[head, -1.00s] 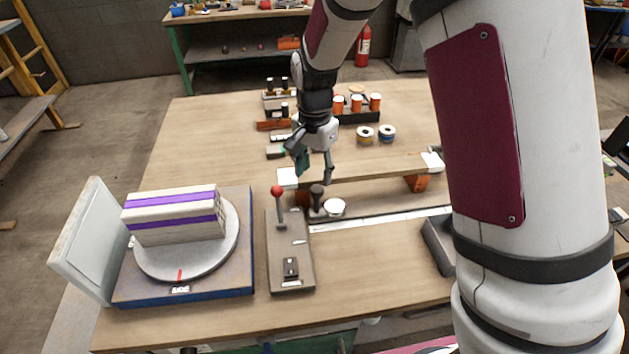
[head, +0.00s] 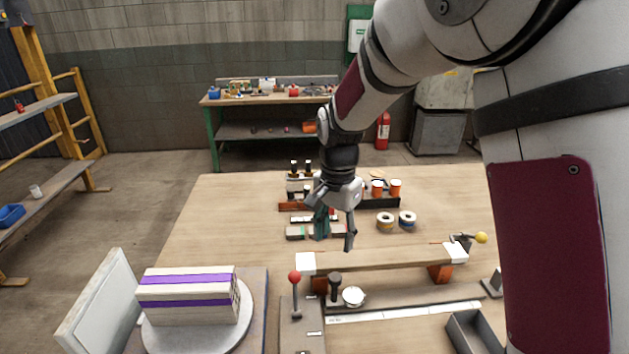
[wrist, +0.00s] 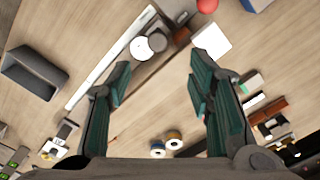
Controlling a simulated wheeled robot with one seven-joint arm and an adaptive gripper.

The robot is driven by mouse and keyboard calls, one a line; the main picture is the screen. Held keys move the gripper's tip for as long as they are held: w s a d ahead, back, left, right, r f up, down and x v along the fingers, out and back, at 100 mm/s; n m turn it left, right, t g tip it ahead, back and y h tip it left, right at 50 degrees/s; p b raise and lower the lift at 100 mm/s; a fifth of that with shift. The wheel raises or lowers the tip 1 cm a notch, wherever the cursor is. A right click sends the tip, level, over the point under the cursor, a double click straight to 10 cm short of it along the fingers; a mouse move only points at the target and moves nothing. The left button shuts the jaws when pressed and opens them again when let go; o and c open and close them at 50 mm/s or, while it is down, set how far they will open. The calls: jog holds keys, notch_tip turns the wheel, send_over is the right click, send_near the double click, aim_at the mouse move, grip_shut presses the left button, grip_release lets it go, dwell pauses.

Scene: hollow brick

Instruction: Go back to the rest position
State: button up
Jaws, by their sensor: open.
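My gripper (head: 335,222) hangs from my arm over the middle of the wooden table (head: 230,215), above and behind the raised wooden plank (head: 375,258). In the wrist view my gripper (wrist: 158,80) has its two green-padded fingers wide apart, with nothing between them. A white-and-wood block with purple bands (head: 188,293) stands on a round grey turntable (head: 165,340) at the left front, well apart from my gripper.
A red-knobbed lever (head: 295,280) stands left of the plank, and a yellow-knobbed clamp (head: 480,238) at its right end. Tape rolls (head: 407,219) and orange-banded jars (head: 395,187) stand behind. A grey tray (head: 475,330) lies front right. The left rear tabletop is clear.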

jog(key=s+d+r+n+t, duration=0.1)
jog(key=s+d+r+n, duration=0.15)
jog(key=s+r, duration=0.4)
jog(key=s+d+r+n+t, duration=0.2)
jog(key=s+d+r+n, duration=0.1)
jog(key=s, duration=0.7)
jog(key=s+d+r+n+t, duration=0.2)
jog(key=s+d+r+n, duration=0.1)
jog(key=s, duration=0.7)
notch_tip(320, 180, up, 2)
jog(key=shift+d+r, duration=0.2)
jog(key=shift+d, duration=0.65)
jog(key=shift+n, duration=0.25)
